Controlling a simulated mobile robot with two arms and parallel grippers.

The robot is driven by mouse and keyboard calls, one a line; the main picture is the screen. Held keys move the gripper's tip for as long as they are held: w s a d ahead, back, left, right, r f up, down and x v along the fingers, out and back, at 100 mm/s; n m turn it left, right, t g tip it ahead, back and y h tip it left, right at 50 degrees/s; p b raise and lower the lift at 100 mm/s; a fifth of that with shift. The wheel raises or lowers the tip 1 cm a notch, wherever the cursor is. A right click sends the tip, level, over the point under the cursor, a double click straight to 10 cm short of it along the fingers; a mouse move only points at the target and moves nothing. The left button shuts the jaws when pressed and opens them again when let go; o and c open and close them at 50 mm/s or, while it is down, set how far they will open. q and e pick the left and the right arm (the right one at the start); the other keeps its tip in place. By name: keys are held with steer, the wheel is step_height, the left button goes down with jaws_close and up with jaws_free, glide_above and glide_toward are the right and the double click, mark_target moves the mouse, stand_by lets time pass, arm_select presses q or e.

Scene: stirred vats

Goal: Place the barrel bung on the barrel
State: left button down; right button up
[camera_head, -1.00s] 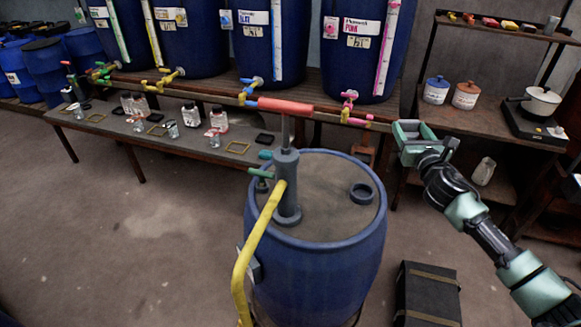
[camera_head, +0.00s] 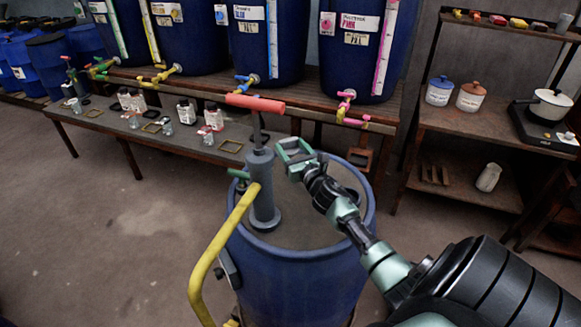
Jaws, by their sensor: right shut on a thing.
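The blue barrel (camera_head: 290,283) stands upright in front of me, with a grey-brown top. A grey hand pump (camera_head: 262,190) with a red handle stands on the left part of its top. My right gripper (camera_head: 290,155) is over the far part of the barrel top, just right of the pump's shaft. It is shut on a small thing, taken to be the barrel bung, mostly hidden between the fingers. My right arm covers much of the barrel top's right side, including most of the ring-shaped opening there. My left gripper is not in view.
A yellow hose (camera_head: 215,255) runs down from the pump. Behind is a long bench (camera_head: 190,150) with small bottles and trays, below large blue vats (camera_head: 360,50). A shelf unit (camera_head: 470,130) with jars and a pot stands at right. Floor at left is clear.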

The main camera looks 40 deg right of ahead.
step_height(320, 180, down, 6)
steer(key=shift+f+b, duration=0.1)
steer(key=shift+b, duration=0.55)
steer(key=shift+f, duration=0.1)
steer(key=o, duration=1.4)
steer(key=shift+c, duration=0.2)
